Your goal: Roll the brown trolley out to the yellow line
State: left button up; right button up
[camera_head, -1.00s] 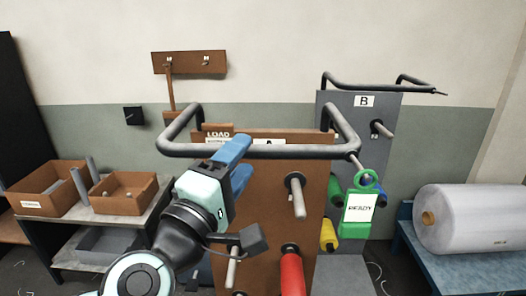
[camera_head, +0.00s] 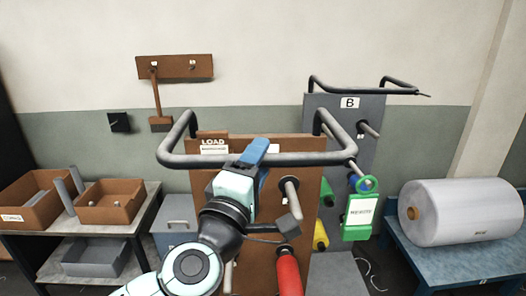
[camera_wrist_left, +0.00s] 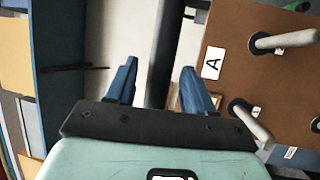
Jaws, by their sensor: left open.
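The brown trolley (camera_head: 255,215) stands upright in front of me, with a black bar handle (camera_head: 320,157) across its top. Its panel carries pegs and a red spool (camera_head: 289,272). An "A" label (camera_wrist_left: 213,62) shows on the panel in the left wrist view. My left gripper (camera_head: 258,151) is at the middle of the handle bar. In the left wrist view its open blue fingers (camera_wrist_left: 163,84) lie on either side of the dark bar. I cannot tell whether they touch it. The yellow line is not visible. My right gripper is not in view.
A grey trolley "B" (camera_head: 345,135) stands behind to the right. A green tag (camera_head: 360,217) hangs at the handle's right end. A bench (camera_head: 412,248) with a large roll (camera_head: 462,211) is at right. Shelving (camera_head: 118,228) with boxes is at left.

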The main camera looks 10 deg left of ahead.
pick_arm(q)
jog(key=shift+x, duration=1.5)
grip_shut()
jog(key=shift+w+f, duration=0.15)
jog(key=shift+f, duration=0.05)
